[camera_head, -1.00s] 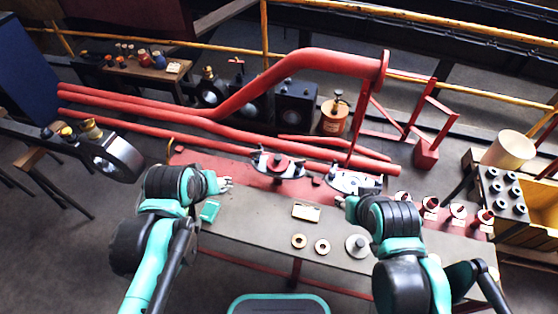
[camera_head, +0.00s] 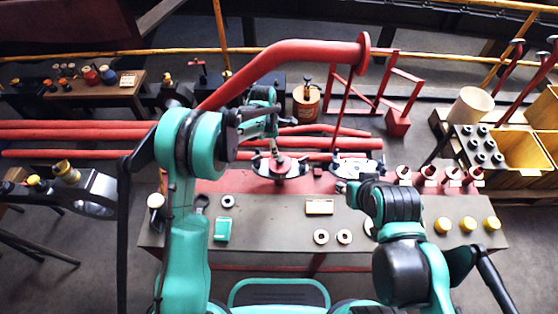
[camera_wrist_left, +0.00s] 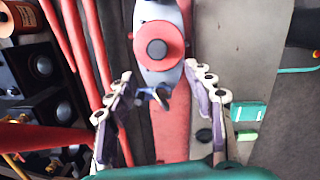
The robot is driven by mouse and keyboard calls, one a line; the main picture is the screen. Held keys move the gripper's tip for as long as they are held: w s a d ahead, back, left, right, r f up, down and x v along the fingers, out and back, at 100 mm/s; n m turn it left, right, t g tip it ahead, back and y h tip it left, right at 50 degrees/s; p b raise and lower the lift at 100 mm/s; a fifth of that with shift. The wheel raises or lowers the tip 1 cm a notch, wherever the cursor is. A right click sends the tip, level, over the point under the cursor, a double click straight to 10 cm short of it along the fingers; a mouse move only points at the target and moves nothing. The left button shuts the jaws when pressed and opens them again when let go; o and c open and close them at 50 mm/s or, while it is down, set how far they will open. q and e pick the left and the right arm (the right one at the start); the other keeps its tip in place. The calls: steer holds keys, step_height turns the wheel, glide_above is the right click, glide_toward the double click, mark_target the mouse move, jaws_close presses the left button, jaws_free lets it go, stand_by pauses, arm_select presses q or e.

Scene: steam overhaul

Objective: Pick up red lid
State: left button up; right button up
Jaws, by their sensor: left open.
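The red lid (camera_head: 281,166) is a round red disc with a dark knob, sitting on a grey metal body on the workbench. In the left wrist view the red lid (camera_wrist_left: 174,50) lies ahead, just beyond the fingertips. My left gripper (camera_head: 272,136) is above and just behind the lid. In the left wrist view my left gripper (camera_wrist_left: 155,85) is open and empty, its fingers spread on either side below the lid. My right gripper (camera_head: 341,187) is low over the bench beside a second metal body (camera_head: 357,167); its fingers are too small to judge.
Thick red pipes (camera_head: 290,62) run behind the workbench (camera_head: 270,235). Several red-topped parts (camera_head: 429,172) and yellow caps (camera_head: 491,223) stand at the bench's right. A yellow-beige block (camera_head: 319,206) and a teal box (camera_head: 222,229) lie in front. Bare bench lies between them.

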mark_target(280, 159)
arm_select(q)
steer(key=shift+n, duration=0.4)
steer(key=f, duration=0.2)
steer(key=d+f+b, duration=0.1)
steer(key=f, duration=0.1)
steer(key=shift+w+d+f, duration=0.1)
steer(key=shift+w+f, duration=0.05)
steer(key=shift+w, duration=0.05)
steer(key=f+b, duration=0.1)
steer(key=f, duration=0.2)
steer(key=d+f+b, duration=0.1)
steer(key=f, duration=0.1)
steer(key=shift+w+f+b, duration=0.2)
steer(key=shift+f+b, duration=0.05)
steer(key=shift+b, duration=0.05)
steer(key=shift+r, duration=0.1)
jaws_close()
